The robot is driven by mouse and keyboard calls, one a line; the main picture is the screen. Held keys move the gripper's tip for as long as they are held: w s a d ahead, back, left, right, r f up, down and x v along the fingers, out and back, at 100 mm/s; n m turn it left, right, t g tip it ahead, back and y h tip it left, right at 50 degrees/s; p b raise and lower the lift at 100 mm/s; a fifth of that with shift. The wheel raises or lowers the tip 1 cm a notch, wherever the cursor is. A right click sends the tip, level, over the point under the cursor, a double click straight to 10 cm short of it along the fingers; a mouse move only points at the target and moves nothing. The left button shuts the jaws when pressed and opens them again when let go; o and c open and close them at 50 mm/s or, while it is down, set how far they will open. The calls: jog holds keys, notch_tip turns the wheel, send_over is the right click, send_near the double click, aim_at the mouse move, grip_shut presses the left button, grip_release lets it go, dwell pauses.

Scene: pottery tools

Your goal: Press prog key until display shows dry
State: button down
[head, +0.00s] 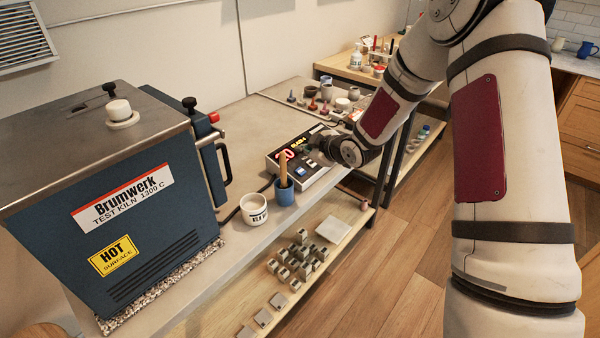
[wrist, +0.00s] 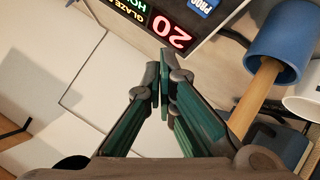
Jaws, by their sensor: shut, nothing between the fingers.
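The controller box (head: 318,182) lies on the bench with a red lit display (head: 286,156). The blue PROG key (wrist: 204,4) is at the top edge of the wrist view, partly cut off. My gripper (wrist: 164,80) is shut and empty. In the head view my gripper (head: 315,156) is over the box and hides part of its top; contact with a key cannot be told.
A blue cup (head: 285,197) with a wooden handle in it and a white cup (head: 254,216) stand close in front of the box. The blue kiln (head: 150,240) marked HOT is at left. Small pots and bottles stand behind the box.

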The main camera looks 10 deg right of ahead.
aim_at(302, 174)
jog(key=shift+w+a+f+b, duration=0.2)
jog(key=shift+f+b, duration=0.25)
jog(key=shift+f, duration=0.45)
jog(key=shift+w+a+f+b, duration=0.15)
jog(key=shift+f+b, duration=0.3)
jog(key=shift+f, duration=0.5)
jog(key=shift+w+a+f+b, duration=0.1)
jog(key=shift+w+f+b, duration=0.25)
jog(key=shift+f, duration=0.55)
jog(key=shift+s+f, duration=0.1)
jog(key=shift+f+b, duration=0.3)
jog(key=shift+b, duration=0.05)
jog(key=shift+a+f, duration=0.1)
jog(key=shift+f, duration=0.25)
jog(key=shift+r, duration=0.8)
jog(key=r+p, duration=0.2)
jog(key=r, duration=0.1)
jog(key=s+d+r+p, duration=0.1)
jog(key=shift+r, duration=0.4)
